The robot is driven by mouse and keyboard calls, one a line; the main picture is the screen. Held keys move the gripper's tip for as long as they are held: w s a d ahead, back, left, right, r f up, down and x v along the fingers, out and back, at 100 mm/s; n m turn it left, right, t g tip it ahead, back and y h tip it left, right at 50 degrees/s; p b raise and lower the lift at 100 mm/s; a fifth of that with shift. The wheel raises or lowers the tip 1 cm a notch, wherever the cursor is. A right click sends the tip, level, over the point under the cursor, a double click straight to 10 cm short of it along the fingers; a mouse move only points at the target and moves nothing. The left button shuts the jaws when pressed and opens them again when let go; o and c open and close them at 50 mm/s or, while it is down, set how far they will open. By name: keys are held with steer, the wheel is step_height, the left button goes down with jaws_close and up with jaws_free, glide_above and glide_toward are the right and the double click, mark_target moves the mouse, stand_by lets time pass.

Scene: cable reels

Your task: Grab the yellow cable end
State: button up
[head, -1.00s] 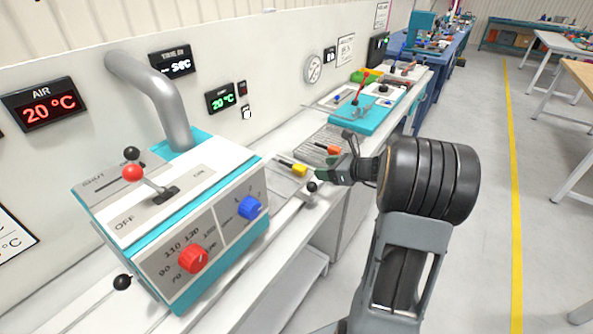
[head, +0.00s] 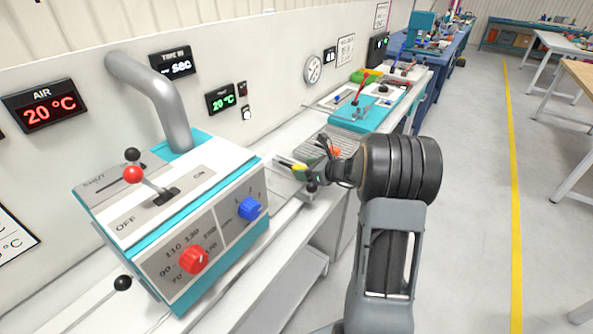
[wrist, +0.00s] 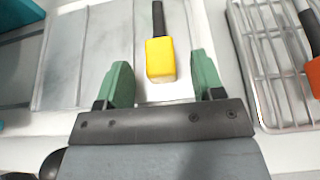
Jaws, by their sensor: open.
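The yellow cable end (wrist: 160,60) is a yellow block on a black stem in the wrist view. It lies between and slightly ahead of the two green fingers of my gripper (wrist: 163,85). The fingers stand apart, with gaps on both sides of the yellow block, and nothing is held. In the head view my gripper (head: 317,174) is at the bench edge, and the yellow cable end (head: 299,169) shows only partly beside the fingers.
The machine with red and blue knobs (head: 205,230) stands at the left of the bench. A teal-based unit (head: 362,118) is farther back.

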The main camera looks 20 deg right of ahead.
steer(key=shift+c, duration=0.2)
steer(key=c, duration=1)
steer(key=shift+r, duration=0.1)
